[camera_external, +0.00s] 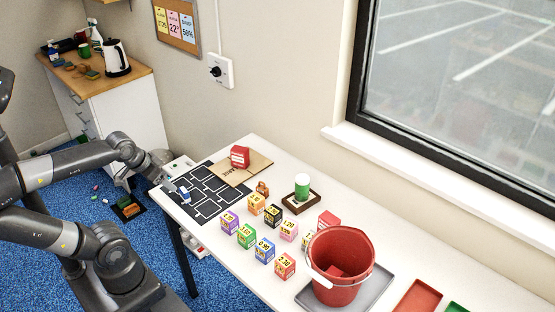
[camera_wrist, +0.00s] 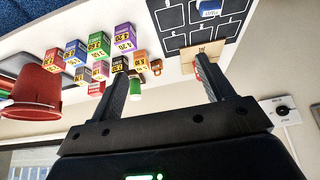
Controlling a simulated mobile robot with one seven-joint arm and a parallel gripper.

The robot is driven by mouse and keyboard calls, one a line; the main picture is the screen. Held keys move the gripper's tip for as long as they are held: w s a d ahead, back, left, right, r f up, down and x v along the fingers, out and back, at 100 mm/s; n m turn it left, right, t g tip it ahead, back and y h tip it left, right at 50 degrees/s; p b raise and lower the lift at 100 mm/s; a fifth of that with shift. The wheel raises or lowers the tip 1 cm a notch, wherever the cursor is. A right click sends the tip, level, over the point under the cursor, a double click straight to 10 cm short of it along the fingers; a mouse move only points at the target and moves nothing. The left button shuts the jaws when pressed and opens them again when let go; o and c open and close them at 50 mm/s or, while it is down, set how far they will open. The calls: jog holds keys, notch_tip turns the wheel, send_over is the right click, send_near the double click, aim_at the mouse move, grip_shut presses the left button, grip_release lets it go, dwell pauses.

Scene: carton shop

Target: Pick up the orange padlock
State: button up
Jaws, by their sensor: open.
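The orange padlock (camera_external: 262,188) stands on the white table in the external view, beside the orange and black boxes and left of the green-and-white cylinder. In the wrist view the small orange-brown padlock (camera_wrist: 156,66) shows between my two fingers, well beyond them. My gripper (camera_external: 171,185) is at the table's left end, over the edge of the black mat, apart from the padlock. In the wrist view my gripper (camera_wrist: 161,68) has its fingers wide apart with nothing between them.
Several coloured price boxes (camera_external: 265,250) stand right of the black mat (camera_external: 207,207). A cylinder (camera_external: 302,190) stands in a brown tray close to the padlock. A red bucket (camera_external: 340,272) is farther right. A red item (camera_external: 240,156) lies on cardboard (camera_external: 255,170) behind.

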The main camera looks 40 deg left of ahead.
jog(key=shift+c, duration=0.3)
jog(key=n+g, duration=0.1)
jog(key=n, duration=0.1)
send_over(261, 188)
jog(key=s, duration=0.4)
notch_tip(261, 188, down, 15)
jog(key=shift+y, duration=0.4)
jog(key=x, duration=0.4)
jog(key=shift+f, duration=0.4)
jog(key=shift+w+d+x, duration=0.15)
jog(key=shift+d+x, duration=0.05)
jog(key=shift+x, duration=1.15)
jog(key=shift+w+d+x, duration=0.15)
jog(key=shift+x, duration=1.15)
jog(key=shift+c, duration=0.4)
jog(key=shift+r, duration=0.1)
jog(key=c, duration=1.2)
